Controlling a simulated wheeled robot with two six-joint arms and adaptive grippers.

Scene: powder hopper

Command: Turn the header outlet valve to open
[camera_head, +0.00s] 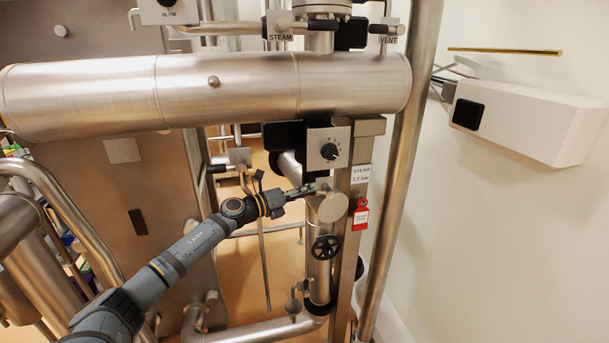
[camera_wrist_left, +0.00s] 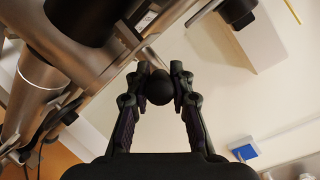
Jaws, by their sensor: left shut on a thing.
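My left gripper (camera_head: 317,188) reaches in from the lower left to the vertical steel pipe below the large horizontal header (camera_head: 110,92). In the left wrist view the left gripper (camera_wrist_left: 160,84) is shut on a round black knob (camera_wrist_left: 159,90), held between its two fingertips. In the head view the knob and most of any lever behind it are too small or hidden to make out. A round metal disc (camera_head: 333,207) sits just below and right of the fingertips. I cannot read the valve's position. My right gripper is not in view.
A black handwheel (camera_head: 325,247) is lower on the pipe. A grey box with a black selector knob (camera_head: 329,151) is above the gripper. A "STEAM 1.2 bar" label (camera_head: 361,174) and a red tag (camera_head: 360,216) are on the right. A white wall box (camera_head: 530,120) stands farther right.

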